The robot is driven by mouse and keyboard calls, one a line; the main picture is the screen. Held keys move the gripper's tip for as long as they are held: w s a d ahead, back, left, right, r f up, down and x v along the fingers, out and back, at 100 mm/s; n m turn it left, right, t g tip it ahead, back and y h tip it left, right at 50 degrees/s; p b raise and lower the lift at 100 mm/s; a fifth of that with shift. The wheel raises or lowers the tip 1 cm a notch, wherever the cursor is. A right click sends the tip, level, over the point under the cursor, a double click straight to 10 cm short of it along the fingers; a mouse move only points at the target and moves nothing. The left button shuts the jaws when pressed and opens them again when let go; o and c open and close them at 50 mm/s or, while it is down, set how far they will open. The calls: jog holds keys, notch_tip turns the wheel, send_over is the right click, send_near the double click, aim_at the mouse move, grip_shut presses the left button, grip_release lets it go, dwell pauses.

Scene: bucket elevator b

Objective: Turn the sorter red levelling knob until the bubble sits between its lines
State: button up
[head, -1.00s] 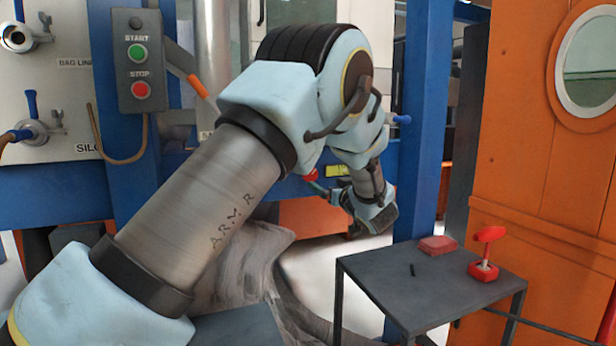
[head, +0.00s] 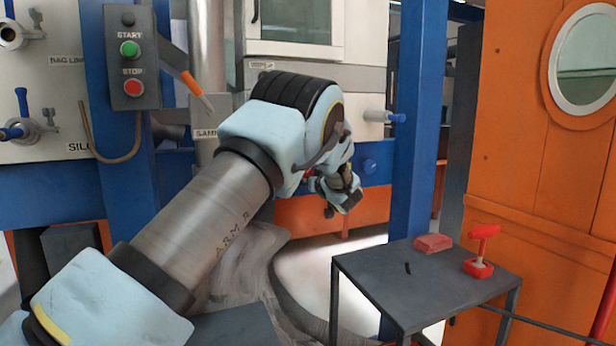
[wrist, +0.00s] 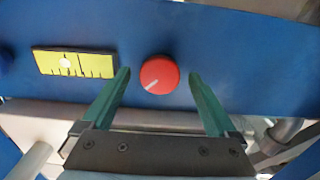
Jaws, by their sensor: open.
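The red levelling knob (wrist: 159,75) shows in the wrist view on a blue beam, its white mark pointing to the lower left. The yellow bubble level (wrist: 73,65) is left of it on the same beam. Its pale bubble (wrist: 65,62) sits a little left of the vial's middle; the lines are too small to tell exactly. My gripper (wrist: 158,77) is open, with one green finger on each side of the knob and a gap on both sides. In the head view my gripper (head: 338,193) is at the blue beam, and my arm hides the level.
A dark table (head: 425,285) at right holds a red block (head: 433,243) and a red-handled item (head: 480,253). A blue post (head: 414,130) stands right of my gripper. A START/STOP box (head: 132,60) hangs at left.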

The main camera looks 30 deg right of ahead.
jog(key=c, duration=1.3)
jog(key=shift+c, duration=0.2)
jog(key=shift+n, duration=0.3)
jog(key=shift+f+n+b, duration=0.1)
jog(key=shift+n+b, duration=2.45)
jog(key=shift+n, duration=1.95)
jog(key=o, duration=1.3)
